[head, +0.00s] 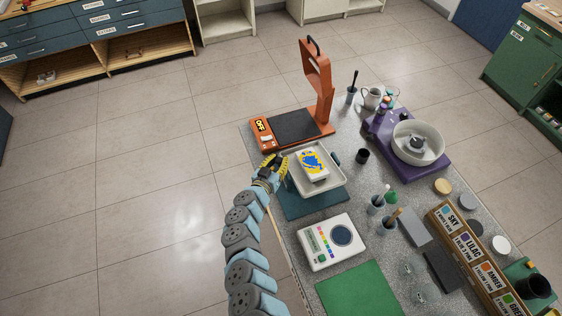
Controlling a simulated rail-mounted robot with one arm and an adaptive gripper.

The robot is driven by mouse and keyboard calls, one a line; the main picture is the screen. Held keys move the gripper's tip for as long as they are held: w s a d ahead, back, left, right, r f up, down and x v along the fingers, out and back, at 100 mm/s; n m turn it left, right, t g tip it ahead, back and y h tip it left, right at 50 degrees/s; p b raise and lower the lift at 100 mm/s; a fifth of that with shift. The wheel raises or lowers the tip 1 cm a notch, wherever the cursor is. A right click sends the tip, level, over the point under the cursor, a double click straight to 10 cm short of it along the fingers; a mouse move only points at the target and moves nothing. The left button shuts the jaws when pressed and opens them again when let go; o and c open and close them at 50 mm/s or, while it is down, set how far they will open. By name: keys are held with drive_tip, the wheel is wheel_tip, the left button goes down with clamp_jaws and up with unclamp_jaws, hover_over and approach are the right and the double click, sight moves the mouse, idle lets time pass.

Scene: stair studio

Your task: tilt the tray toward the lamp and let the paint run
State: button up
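The white tray (331,183) is a shallow rectangle with a raised rim and a dark handle on its right side. A small block (312,165) with blue and yellow paint on its top stands in it. The orange lamp (318,85) stands just behind the tray on a base with a dark plate and a display reading OFF. My gripper (276,166), with yellow fingers, is at the tray's left edge. Its contact with the tray is too small to make out, and I cannot tell whether the fingers are closed on it.
A teal mat or base (312,205) shows below the tray. A white device with a round dial (331,242) is in front. A purple machine with a white bowl (410,146), a dark cup (362,156) and brush pots (376,204) stand to the right. The floor left is clear.

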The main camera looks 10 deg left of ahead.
drive_tip(key=o, duration=0.5)
drive_tip(key=shift+w+a+r, duration=0.35)
drive_tip(key=shift+w+r, duration=0.05)
drive_tip(key=shift+r, duration=0.05)
drive_tip(key=shift+s+d+f, duration=0.15)
drive_tip(key=shift+f, duration=0.05)
drive_tip(key=shift+s, duration=0.15)
